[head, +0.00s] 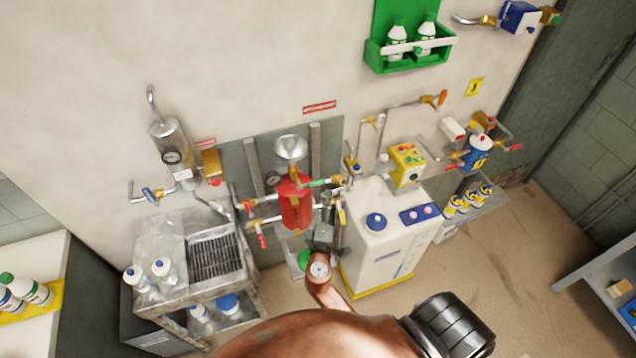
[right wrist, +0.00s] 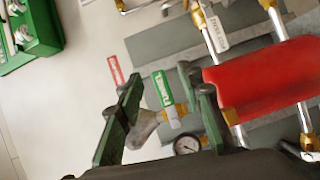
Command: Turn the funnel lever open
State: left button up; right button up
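The funnel (head: 291,147) is a silver cup on top of a red tank (head: 297,205) against the wall. The green funnel lever (head: 318,182) sticks out to the right just below it. In the right wrist view the green lever (right wrist: 164,90), with a white label, shows beyond and between the two dark green fingers of my right gripper (right wrist: 159,76). The fingers stand apart, with visible gaps on both sides of the lever. In the head view my right gripper (head: 323,228) is small and partly hidden, just right of the red tank. My left gripper is not in view.
A gauge (right wrist: 187,145) sits beside the funnel valve. Red-handled valves (head: 262,240) and pipes surround the tank. A white cabinet (head: 380,245) stands close on the right, and a metal sink bench (head: 175,255) on the left. Open floor (head: 520,270) lies at the right.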

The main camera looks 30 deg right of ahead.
aim_at(318, 185)
jog(key=shift+n+t+y, duration=0.3)
jog(key=shift+n+t, duration=0.3)
jog(key=shift+n, duration=0.3)
jog(key=w, duration=0.2)
jog(key=w+d+p, duration=0.1)
jog(key=w, duration=0.2)
jog(key=w+d, duration=0.1)
jog(key=w, duration=0.2)
jog(key=shift+w+r+p, duration=0.2)
jog(key=shift+r+p, duration=0.1)
jog(key=shift+p, duration=0.1)
jog(key=shift+c, duration=0.7)
grip_shut()
